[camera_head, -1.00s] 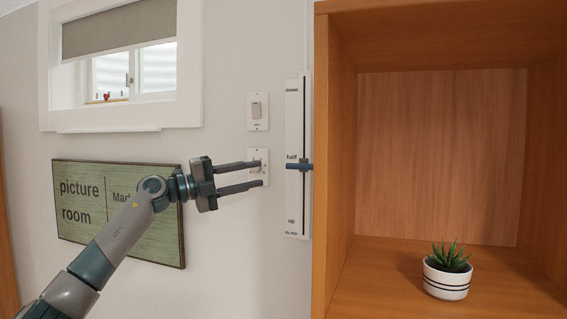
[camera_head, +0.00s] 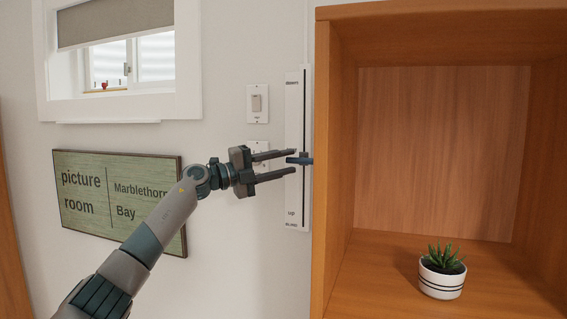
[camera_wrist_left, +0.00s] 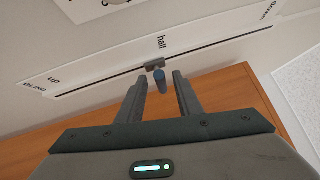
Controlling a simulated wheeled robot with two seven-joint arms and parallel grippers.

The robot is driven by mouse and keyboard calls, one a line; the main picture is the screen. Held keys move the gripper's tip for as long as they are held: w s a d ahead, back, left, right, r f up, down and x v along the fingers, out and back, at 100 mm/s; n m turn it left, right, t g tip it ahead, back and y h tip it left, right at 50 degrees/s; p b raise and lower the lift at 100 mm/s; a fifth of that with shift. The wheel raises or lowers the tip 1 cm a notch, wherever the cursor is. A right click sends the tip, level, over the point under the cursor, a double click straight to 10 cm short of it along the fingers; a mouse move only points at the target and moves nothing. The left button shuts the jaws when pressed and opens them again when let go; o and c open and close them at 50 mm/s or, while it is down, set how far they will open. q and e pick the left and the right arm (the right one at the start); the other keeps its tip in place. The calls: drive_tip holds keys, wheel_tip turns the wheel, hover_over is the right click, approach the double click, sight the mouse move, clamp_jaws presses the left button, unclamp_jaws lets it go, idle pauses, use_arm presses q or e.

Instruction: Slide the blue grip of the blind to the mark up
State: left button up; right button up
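The blue grip (camera_head: 298,160) sits on the slot of a white upright strip (camera_head: 292,200) on the wall. In the left wrist view the blue grip (camera_wrist_left: 159,80) is at the "half" mark, and the "up" mark (camera_wrist_left: 54,79) is at the left; in the head view "up" (camera_head: 291,213) is near the strip's lower end. My left gripper (camera_head: 294,161) is open, its fingers pointing at the grip. In the wrist view the grip stands just beyond and between the fingertips (camera_wrist_left: 158,80). My right gripper is not in view.
A wooden cabinet (camera_head: 335,200) stands close at the strip's right, with a potted plant (camera_head: 442,272) inside. A light switch (camera_head: 257,103) and another wall plate (camera_head: 260,148) are left of the strip. A sign (camera_head: 120,205) hangs below the window with the blind (camera_head: 115,20).

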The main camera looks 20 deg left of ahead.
use_arm(q)
clamp_jaws()
wheel_tip(320, 180, down, 18)
drive_tip(key=b, duration=0.7)
drive_tip(key=shift+d+f, duration=0.15)
unclamp_jaws()
drive_tip(key=shift+r, duration=0.2)
drive_tip(key=shift+s+a+b, duration=0.1)
drive_tip(key=shift+a+b, duration=0.1)
drive_tip(key=shift+b, duration=0.15)
